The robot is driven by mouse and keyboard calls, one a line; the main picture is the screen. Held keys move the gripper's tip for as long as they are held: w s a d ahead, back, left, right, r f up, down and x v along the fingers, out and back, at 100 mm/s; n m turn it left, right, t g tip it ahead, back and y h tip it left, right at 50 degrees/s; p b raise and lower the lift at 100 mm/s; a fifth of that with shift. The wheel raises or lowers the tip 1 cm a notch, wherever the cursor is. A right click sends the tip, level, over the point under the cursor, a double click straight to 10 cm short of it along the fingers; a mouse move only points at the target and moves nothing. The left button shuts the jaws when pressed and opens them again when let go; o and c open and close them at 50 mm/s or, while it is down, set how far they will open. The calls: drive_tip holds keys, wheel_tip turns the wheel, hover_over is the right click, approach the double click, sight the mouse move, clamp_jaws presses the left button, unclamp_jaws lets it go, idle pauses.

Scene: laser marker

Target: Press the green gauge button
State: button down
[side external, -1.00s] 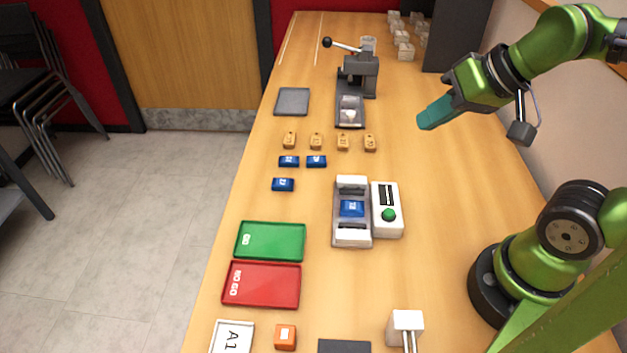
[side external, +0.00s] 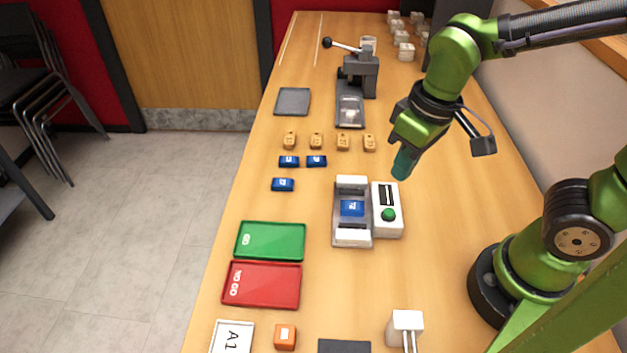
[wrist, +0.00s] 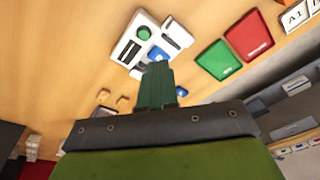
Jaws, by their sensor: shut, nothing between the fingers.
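The green gauge button (side external: 388,214) is a round green dome on a white box (side external: 387,231) with a dark display slot. It also shows in the wrist view (wrist: 143,33). Beside the box, on its left, stands a grey and white gauge fixture (side external: 352,238) with a blue block (side external: 352,208) in it. My gripper (side external: 401,172) is above the table, behind the box's far end and apart from the button. Its teal fingers point down and are shut with nothing between them; they also show in the wrist view (wrist: 157,82).
A green tray (side external: 270,256) and a red tray (side external: 262,302) lie left of the fixture. Several tan blocks (side external: 343,142) and blue blocks (side external: 288,161) lie beyond. A lever press (side external: 357,80) stands at the back. Bare table lies right of the box.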

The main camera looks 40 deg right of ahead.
sight(386, 214)
drive_tip(key=n+g+h, duration=0.1)
drive_tip(key=n+h, duration=0.1)
drive_tip(key=h, duration=0.1)
drive_tip(key=w+f+n+g+h, duration=0.1)
drive_tip(key=n+h, duration=0.1)
drive_tip(key=h, duration=0.1)
drive_tip(key=w+d+n+g+h, duration=0.1)
drive_tip(key=n+h, duration=0.1)
drive_tip(key=h, duration=0.1)
drive_tip(key=shift+f+h, duration=0.3)
drive_tip(key=shift+f, duration=0.1)
drive_tip(key=shift+f, duration=4.4)
drive_tip(key=shift+f, duration=0.15)
drive_tip(key=shift+f, duration=0.3)
